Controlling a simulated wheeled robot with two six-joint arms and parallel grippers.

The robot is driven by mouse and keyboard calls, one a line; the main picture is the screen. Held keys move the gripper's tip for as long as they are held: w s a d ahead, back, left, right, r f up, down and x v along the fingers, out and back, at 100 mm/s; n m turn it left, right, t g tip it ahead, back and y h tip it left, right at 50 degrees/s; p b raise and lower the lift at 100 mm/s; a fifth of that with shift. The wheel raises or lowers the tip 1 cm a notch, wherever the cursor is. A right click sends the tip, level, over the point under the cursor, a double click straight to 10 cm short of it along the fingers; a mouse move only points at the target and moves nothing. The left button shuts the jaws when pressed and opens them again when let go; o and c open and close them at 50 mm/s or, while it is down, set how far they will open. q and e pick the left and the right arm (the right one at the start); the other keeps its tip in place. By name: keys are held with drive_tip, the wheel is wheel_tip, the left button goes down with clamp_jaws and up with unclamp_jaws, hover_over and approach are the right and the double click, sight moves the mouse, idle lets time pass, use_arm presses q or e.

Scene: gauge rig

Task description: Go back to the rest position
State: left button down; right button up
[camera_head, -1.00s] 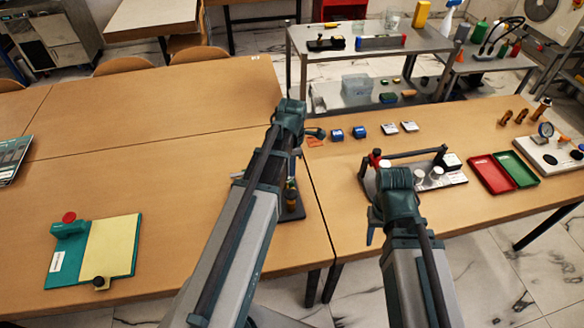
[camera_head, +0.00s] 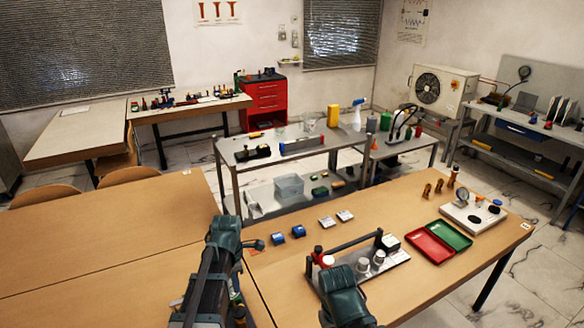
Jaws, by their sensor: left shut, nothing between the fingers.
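My left gripper (camera_head: 257,245) points forward and right over the tables, near the seam between them. It is shut, with nothing held. My left forearm hides part of a dark stand at the table edge behind it. My right arm comes in at the bottom, in front of the rig with a bar handle (camera_head: 352,244). My right wrist (camera_head: 345,298) shows from above, and its fingers are mostly hidden, so their opening cannot be told.
Blue blocks (camera_head: 298,231) and white-topped blocks (camera_head: 327,222) lie beyond the left gripper. A red tray (camera_head: 432,246), a green tray (camera_head: 449,234) and a gauge board (camera_head: 474,214) stand at right. A grey cart (camera_head: 223,150) stands behind. The left table (camera_head: 110,240) is largely clear.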

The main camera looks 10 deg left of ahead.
use_arm(q)
drive_tip(key=s+d+m, duration=0.7)
drive_tip(key=d+m, duration=0.1)
drive_tip(key=m, duration=0.6)
drive_tip(key=s+d+m+y+b, duration=0.1)
drive_tip(key=s+d+m, duration=0.6)
drive_tip(key=m, duration=0.7)
drive_tip(key=d+f, duration=0.1)
drive_tip(key=d, duration=0.1)
drive_tip(key=shift+d, duration=0.3)
